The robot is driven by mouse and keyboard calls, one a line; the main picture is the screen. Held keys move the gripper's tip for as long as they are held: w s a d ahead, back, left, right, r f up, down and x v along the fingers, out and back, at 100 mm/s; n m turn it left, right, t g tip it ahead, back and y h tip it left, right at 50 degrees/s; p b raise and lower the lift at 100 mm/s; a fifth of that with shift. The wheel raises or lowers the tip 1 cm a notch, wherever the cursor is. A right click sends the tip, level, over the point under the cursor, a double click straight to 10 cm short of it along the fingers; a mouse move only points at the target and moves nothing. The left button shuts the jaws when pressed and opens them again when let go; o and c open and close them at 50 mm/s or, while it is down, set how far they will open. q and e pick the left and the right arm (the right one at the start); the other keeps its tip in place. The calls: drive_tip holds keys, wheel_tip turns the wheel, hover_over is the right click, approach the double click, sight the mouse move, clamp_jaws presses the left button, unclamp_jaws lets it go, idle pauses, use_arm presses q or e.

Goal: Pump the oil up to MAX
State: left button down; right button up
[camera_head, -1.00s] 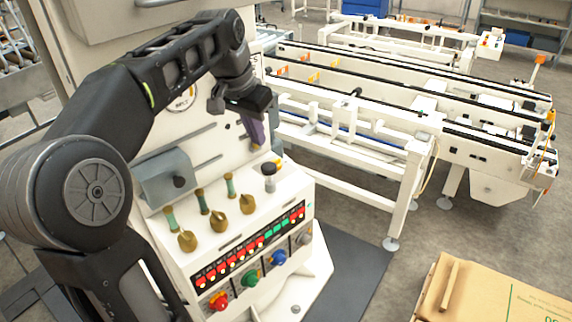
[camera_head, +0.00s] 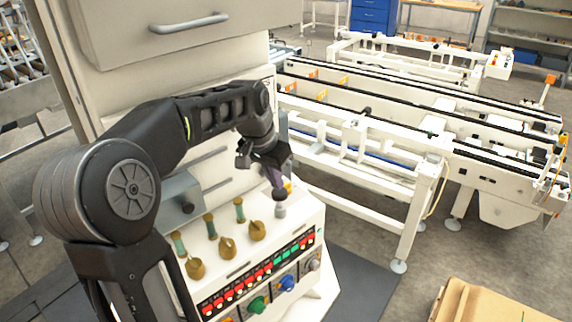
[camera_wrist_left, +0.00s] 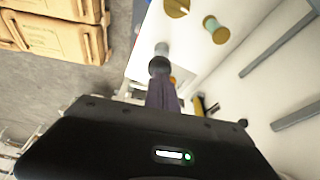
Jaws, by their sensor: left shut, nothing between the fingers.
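The pump looks like a small upright plunger (camera_head: 280,209) with a dark rounded knob and a pale stem, on the right end of the white console's sloping top. My left gripper (camera_head: 277,184) is shut, with its purple fingers pointing down at the knob. In the left wrist view the fingers (camera_wrist_left: 163,92) meet the dark grey knob (camera_wrist_left: 159,66) at their tips. Whether they touch or only overlap it in view I cannot tell. No oil level or MAX mark can be read; my arm covers part of the panel behind.
Red and green buttons (camera_head: 262,268) line the console front. A white conveyor (camera_head: 400,150) stands to the right. Cardboard (camera_head: 500,302) lies at lower right.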

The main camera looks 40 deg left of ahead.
sight(277, 192)
use_arm(q)
drive_tip(key=shift+w+f, duration=0.15)
drive_tip(key=shift+f, duration=0.35)
wheel_tip(277, 192, down, 3)
drive_tip(key=b, duration=0.2)
drive_tip(key=shift+f+b, duration=0.15)
drive_tip(key=shift+b, duration=0.2)
use_arm(e)
wheel_tip(277, 192, down, 2)
drive_tip(key=shift+w, duration=0.1)
